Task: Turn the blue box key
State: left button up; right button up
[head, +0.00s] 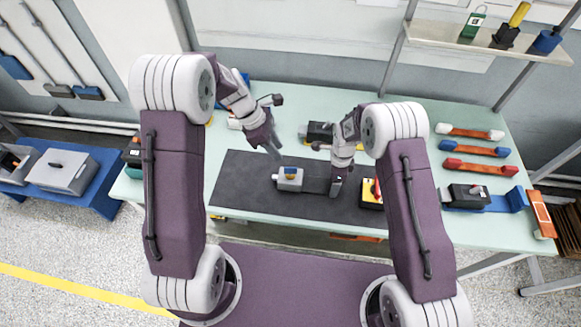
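A small light-grey box (287,181) with a small blue part on top stands on the dark mat (240,188). It may be the key box, but it is too small for me to make out a key. My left gripper (272,151) is above and behind this box, apart from it and pointing down; its fingers look spread and empty. My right gripper (337,187) points down over the mat to the right of the box. Its fingertips are too small to tell whether they are open or shut or touch anything.
A yellow box (371,194) with a red part stands close right of my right gripper. A dark device (319,133) stands behind the mat. Red, blue and orange-handled items (476,151) lie at the table's right. A shelf (480,41) hangs at the back right.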

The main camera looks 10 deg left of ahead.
aim_at(290, 170)
pick_arm(q)
jog(key=x, duration=1.1)
jog(key=shift+f, duration=0.2)
grip_shut()
